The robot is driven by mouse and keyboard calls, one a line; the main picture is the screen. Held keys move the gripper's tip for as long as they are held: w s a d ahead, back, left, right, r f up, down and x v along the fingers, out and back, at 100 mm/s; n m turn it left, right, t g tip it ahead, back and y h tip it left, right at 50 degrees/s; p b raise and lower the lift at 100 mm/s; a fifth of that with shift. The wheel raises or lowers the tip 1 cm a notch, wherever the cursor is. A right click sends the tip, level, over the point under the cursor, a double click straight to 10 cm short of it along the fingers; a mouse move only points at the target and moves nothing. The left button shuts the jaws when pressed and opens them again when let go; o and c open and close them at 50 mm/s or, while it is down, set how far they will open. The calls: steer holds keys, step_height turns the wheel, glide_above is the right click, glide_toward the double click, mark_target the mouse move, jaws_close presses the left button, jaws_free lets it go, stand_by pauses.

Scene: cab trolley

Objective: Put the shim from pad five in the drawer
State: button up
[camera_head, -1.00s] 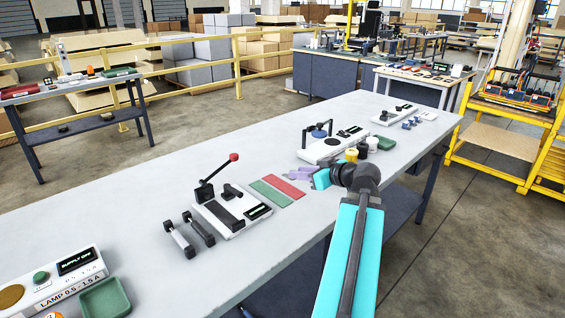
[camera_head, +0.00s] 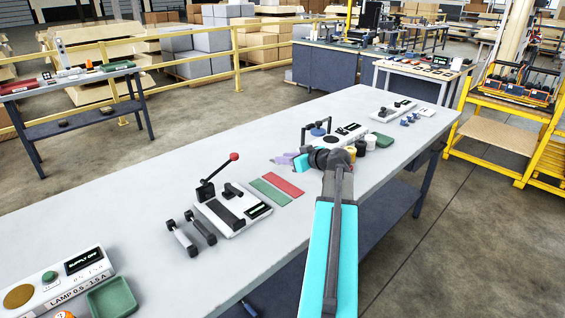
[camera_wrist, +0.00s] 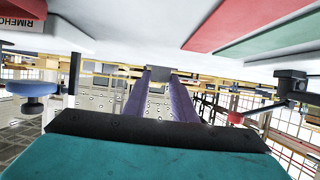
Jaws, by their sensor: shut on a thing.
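My gripper (camera_head: 282,159) is above the workbench, behind the red and green strips, with its lavender fingers pointing left. In the wrist view, the two fingers (camera_wrist: 161,88) are closed toward each other on a small grey piece (camera_wrist: 159,73) at their tips. It appears to be the shim, but it is too small to read in detail. The wrist view is upside down, with the bench top along its upper edge. I cannot make out the drawer or a pad marked five.
The bench (camera_head: 130,215) carries a red strip (camera_head: 283,183), a green strip (camera_head: 269,191), a lever fixture (camera_head: 232,212), dumbbell-shaped parts, a lamp supply box (camera_head: 60,282) and a green tray (camera_head: 111,298). A device with a blue knob (camera_head: 318,132) and small jars stand near my gripper.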

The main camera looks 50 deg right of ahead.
steer(key=shift+w+d+f, duration=0.1)
steer(key=shift+w+d, duration=0.25)
steer(key=shift+w, duration=0.4)
steer(key=shift+w+d+f, duration=0.1)
steer(key=shift+w+d, duration=0.2)
steer(key=shift+w, duration=0.4)
steer(key=shift+f+p, duration=0.6)
steer(key=shift+f, duration=1.1)
steer(key=shift+f, duration=0.1)
steer(key=o, duration=1)
steer(key=shift+o, duration=0.2)
steer(key=b+v, duration=0.1)
steer(key=v, duration=1.1)
steer(key=shift+b, duration=0.4)
